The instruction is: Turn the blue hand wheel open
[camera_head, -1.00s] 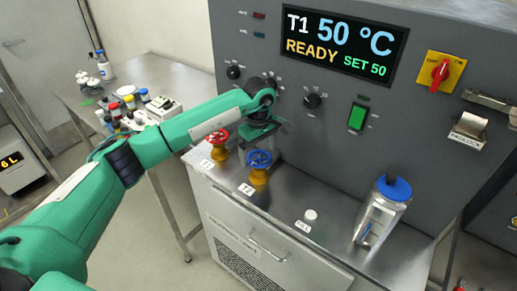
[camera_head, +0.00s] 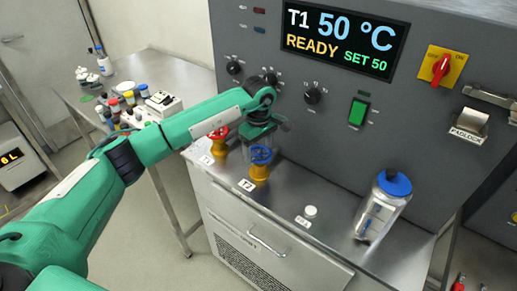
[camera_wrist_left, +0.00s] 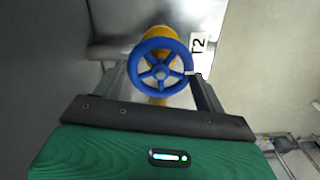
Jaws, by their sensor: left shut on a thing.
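The blue hand wheel (camera_head: 261,155) sits on a yellow valve body (camera_head: 259,174) on the steel ledge, by a label that reads T2 in the left wrist view. In that view the wheel (camera_wrist_left: 160,66) faces me, with spokes and hub clear. My left gripper (camera_head: 262,147) is at the wheel, at the end of the green arm. In the left wrist view its two fingers stand on either side of the rim, and it is shut on the wheel. The exact finger contact is partly hidden. My right gripper is not in view.
A red hand wheel (camera_head: 218,132) stands close on the left. A white cap (camera_head: 311,211) and a blue-lidded bottle (camera_head: 382,205) stand to the right on the ledge. The grey control panel (camera_head: 310,125) rises behind, its display reading T1 50 °C, READY.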

